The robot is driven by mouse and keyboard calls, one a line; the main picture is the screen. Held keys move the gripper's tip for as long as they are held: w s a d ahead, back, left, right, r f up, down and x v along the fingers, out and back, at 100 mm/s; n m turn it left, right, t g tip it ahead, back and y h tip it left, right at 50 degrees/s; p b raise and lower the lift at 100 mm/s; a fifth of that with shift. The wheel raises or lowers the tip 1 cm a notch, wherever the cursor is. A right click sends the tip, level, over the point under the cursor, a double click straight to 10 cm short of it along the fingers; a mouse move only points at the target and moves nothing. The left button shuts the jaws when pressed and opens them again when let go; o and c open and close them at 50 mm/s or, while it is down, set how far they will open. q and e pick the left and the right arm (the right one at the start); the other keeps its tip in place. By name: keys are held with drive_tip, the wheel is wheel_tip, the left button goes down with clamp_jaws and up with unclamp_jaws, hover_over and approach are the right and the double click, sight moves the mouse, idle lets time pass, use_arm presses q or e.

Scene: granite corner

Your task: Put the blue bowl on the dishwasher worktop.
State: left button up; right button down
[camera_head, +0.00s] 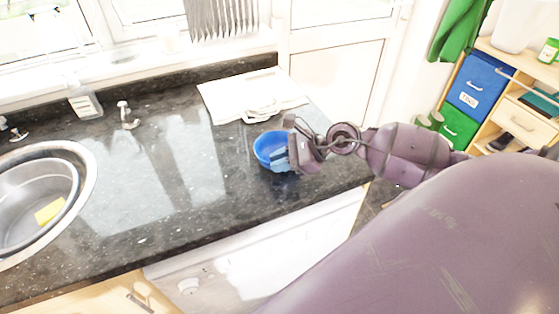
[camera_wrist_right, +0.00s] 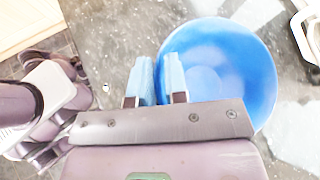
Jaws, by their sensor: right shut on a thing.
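The blue bowl (camera_head: 265,142) is upright at the dark granite worktop (camera_head: 215,196), above the white dishwasher front (camera_head: 290,255). I cannot tell whether its base touches the surface. My right gripper (camera_head: 281,159) reaches it from the right and is shut on its near right rim. In the right wrist view, the light blue fingers (camera_wrist_right: 158,80) straddle the wall of the bowl (camera_wrist_right: 232,62), one inside and one outside. The bowl looks empty, though the gripper hides part of it. My left gripper is not in view.
A white draining board (camera_head: 225,97) with a white looped object (camera_head: 262,109) lies behind the bowl. A round metal sink (camera_head: 85,165) with a yellow sponge (camera_head: 49,211) is at the left. The worktop between sink and bowl is clear. Drawers (camera_head: 478,82) stand at the right.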

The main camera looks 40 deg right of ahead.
drive_tip(key=c, duration=1.1)
unclamp_jaws()
drive_tip(key=shift+c, duration=0.2)
drive_tip(key=shift+r, duration=0.1)
drive_tip(key=v, duration=1.2)
drive_tip(key=shift+b, duration=0.35)
